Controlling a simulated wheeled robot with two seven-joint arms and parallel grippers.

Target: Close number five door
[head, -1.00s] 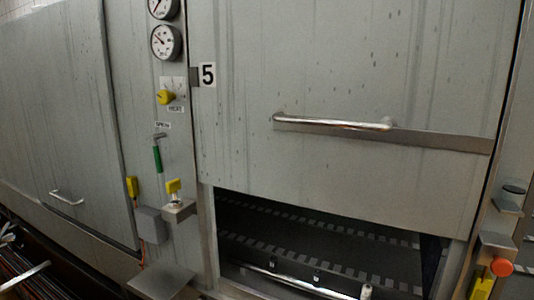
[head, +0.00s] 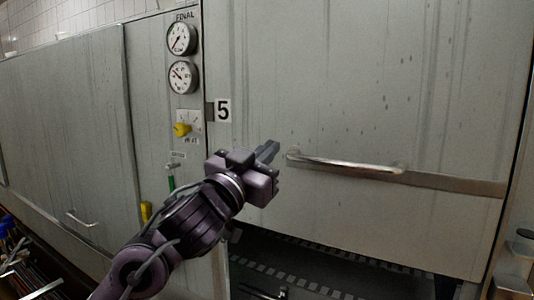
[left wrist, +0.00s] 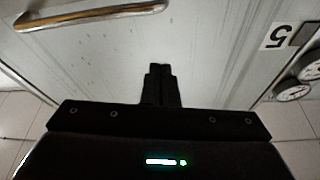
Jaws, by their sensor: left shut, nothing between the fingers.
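The number five door (head: 370,90) is a large grey metal panel with a "5" label (head: 223,110) at its left edge. A dark opening (head: 300,262) with rows of light slots shows below its lower edge. Its horizontal metal handle (head: 345,165) runs across the lower part; it also shows at the top left of the left wrist view (left wrist: 95,17). My left gripper (head: 268,150) is shut and empty, in front of the door just left of the handle's left end, apart from it. In the left wrist view its closed fingers (left wrist: 160,72) point at the door. My right gripper is not in view.
Left of the door is a panel with two gauges (head: 182,77), a yellow knob (head: 182,130) and a green lever (head: 171,180). Another closed grey door with a small handle (head: 80,219) is further left. Fittings stand at the lower right edge (head: 522,240).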

